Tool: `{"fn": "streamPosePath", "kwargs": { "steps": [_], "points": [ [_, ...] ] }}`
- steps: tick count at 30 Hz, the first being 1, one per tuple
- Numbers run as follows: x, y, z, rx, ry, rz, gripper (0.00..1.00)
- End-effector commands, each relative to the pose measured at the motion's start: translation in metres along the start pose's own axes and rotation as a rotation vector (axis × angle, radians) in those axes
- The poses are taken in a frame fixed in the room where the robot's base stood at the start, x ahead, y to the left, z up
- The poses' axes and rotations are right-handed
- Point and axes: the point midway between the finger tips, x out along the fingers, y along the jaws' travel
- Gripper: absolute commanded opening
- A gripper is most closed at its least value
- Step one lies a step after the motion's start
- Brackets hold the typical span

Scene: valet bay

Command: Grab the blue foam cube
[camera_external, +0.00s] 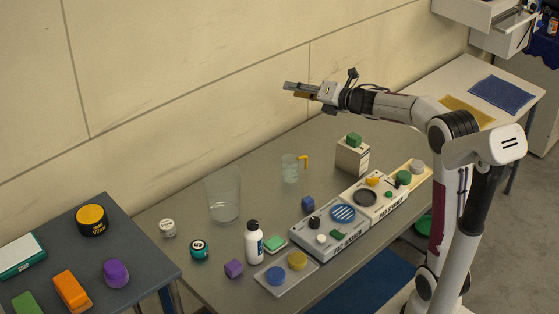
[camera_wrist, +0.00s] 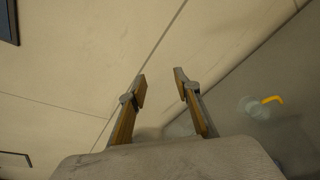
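A small blue cube (camera_external: 308,203) sits on the grey table, just behind the pad washer box, in the external view.
The pad washer (camera_external: 328,238) and a clear pitcher with a yellow handle (camera_external: 291,168) stand close to the cube. A tall clear container (camera_external: 223,194), a white bottle (camera_external: 254,242) and a purple cube (camera_external: 234,268) are farther left. A beige box (camera_external: 352,158) stands behind right.

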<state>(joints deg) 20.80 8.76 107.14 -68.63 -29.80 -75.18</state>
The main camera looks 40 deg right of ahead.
Motion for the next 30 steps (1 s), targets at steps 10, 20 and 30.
{"fn": "streamPosePath", "kwargs": {
  "steps": [10,20,30],
  "points": [
    [0.038,-0.033,-0.041,-0.429,0.2,0.201,0.32],
    [0.038,-0.084,-0.099,-0.756,0.387,0.458,0.32],
    [0.001,-0.153,-0.16,-0.983,0.549,0.789,0.32]
  ]
}}
